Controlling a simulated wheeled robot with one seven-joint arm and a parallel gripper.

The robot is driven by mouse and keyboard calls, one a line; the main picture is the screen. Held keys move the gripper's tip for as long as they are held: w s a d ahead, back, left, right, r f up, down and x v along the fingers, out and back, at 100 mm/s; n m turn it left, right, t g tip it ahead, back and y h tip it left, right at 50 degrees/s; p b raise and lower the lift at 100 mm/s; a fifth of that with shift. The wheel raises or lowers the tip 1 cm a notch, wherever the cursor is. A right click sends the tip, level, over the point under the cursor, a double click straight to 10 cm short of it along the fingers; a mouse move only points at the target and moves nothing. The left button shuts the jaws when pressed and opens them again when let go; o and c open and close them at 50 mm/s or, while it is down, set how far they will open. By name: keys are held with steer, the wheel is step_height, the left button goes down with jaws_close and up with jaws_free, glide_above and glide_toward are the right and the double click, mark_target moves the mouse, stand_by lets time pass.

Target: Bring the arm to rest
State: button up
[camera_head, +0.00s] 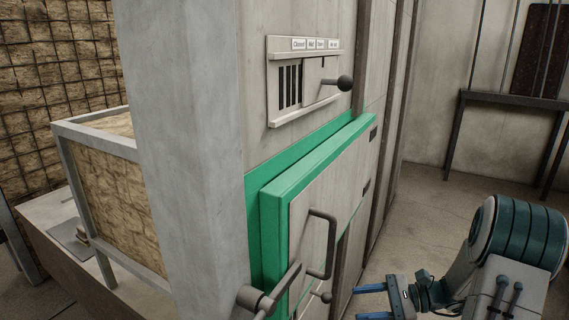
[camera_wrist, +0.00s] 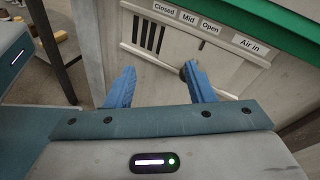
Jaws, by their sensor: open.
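My gripper (camera_head: 360,302) is at the lower right in the head view, its two blue fingers spread and pointing left toward the front of the stove. In the wrist view my gripper (camera_wrist: 160,70) is open, with no object held between the fingers. A round dark knob (camera_wrist: 184,73) shows behind the right finger; I cannot tell whether they touch. It belongs to a pale vent panel (camera_wrist: 150,57) labelled Closed, Mid, Open and Air in, with a green frame above it.
A green-framed door (camera_head: 275,215) with a bar handle (camera_head: 331,245) is left of my gripper. An upper vent panel (camera_head: 290,83) has a protruding knob (camera_head: 345,82). A lever (camera_head: 275,295) sticks out low at the door. Open floor (camera_head: 440,215) lies to the right, before a dark table (camera_head: 510,100).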

steer(key=s+a+r+n+h+p, duration=0.2)
steer(key=s+r+n+h+p, duration=0.3)
steer(key=r, duration=0.5)
steer(key=s+a+r+n+h+p, duration=0.2)
steer(key=s+r+n+h+p, duration=0.3)
steer(key=r, duration=0.5)
steer(key=s+a+r+n+h+p, duration=0.2)
steer(key=s+r+n+h+p, duration=0.3)
steer(key=r, duration=0.5)
steer(key=s+n+p, duration=0.1)
steer(key=s+p, duration=0.1)
steer(key=p, duration=0.1)
steer(key=shift+t, duration=0.3)
steer(key=shift+a, duration=0.1)
